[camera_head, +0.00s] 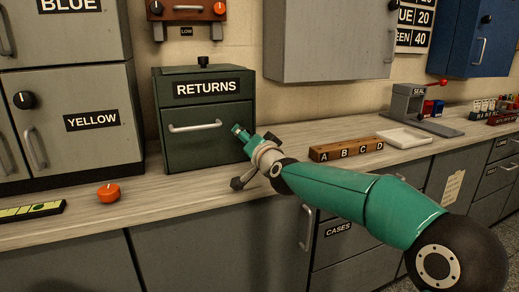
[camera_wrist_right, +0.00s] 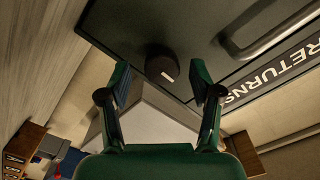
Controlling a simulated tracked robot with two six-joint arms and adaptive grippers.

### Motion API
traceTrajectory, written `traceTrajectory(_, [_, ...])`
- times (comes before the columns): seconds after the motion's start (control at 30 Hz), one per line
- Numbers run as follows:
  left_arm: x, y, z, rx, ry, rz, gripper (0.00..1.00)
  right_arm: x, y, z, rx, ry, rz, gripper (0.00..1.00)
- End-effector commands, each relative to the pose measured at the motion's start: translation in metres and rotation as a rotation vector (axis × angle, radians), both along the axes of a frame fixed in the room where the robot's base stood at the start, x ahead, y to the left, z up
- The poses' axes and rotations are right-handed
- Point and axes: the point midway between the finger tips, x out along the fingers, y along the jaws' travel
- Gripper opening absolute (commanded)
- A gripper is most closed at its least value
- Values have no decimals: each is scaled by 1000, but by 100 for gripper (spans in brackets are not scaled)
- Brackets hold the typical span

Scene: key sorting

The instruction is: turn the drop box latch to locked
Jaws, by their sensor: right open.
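The dark green RETURNS drop box (camera_head: 206,140) stands on the counter, with a pale bar handle on its front. In the right wrist view, a round black latch knob (camera_wrist_right: 162,66) with a short white mark sits on the box front (camera_wrist_right: 205,35). In the head view the knob is hidden behind my gripper. My right gripper (camera_head: 240,131) is at the right side of the box front. In the wrist view its open fingers (camera_wrist_right: 160,82) stand on either side of the knob's near edge; I cannot tell whether they touch it. My left gripper is out of view.
The grey YELLOW cabinet (camera_head: 88,110) stands left of the box. An orange-red knob (camera_head: 108,192) lies on the counter before it. Right of my arm are a wooden A-B-C-D block (camera_head: 345,149) and a white tray (camera_head: 404,138). A grey cabinet (camera_head: 330,40) hangs above.

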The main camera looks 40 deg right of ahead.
Motion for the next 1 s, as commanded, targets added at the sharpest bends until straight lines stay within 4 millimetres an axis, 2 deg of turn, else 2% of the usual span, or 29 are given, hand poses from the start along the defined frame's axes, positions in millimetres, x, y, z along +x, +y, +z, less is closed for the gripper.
traceTrajectory(0.5, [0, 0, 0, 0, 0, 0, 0, -91, 22, 0, -1, -1, 0, 64])
traceTrajectory(0.7, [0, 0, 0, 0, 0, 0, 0, -105, 25, -1, -2, 0, 0, 64])
traceTrajectory(1.0, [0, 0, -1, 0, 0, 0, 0, -106, 25, -1, -2, 1, 1, 64])
